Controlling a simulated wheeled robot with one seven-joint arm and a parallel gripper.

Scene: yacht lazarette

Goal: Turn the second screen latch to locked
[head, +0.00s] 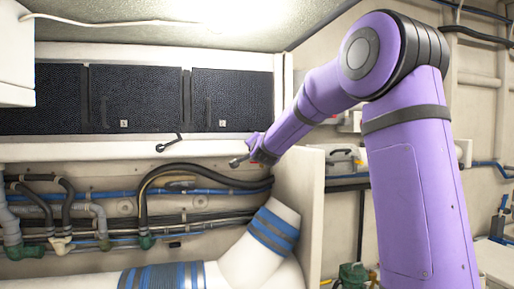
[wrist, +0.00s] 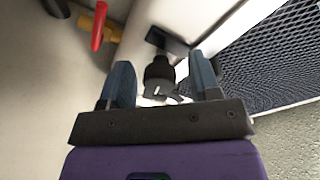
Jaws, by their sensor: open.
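Dark mesh screens (head: 150,85) run in a row above a white ledge, with small tags on them. A black latch handle (head: 168,143) sits on the ledge, tilted with its lower end to the left. My gripper (head: 240,160) is at the ledge's right part, to the right of that handle. In the wrist view my gripper (wrist: 163,82) is open, and a black knob-like latch part (wrist: 158,76) shows between its fingers with a dark block above it. Contact cannot be told. I cannot tell whether this is the same handle as in the head view.
Black hoses (head: 200,170) and blue pipes run below the ledge. A large white pipe with blue bands (head: 272,232) stands beneath. A white upright panel (head: 300,205) is beside my gripper. A red handle (wrist: 99,26) and yellow fitting show at the wrist view's upper left.

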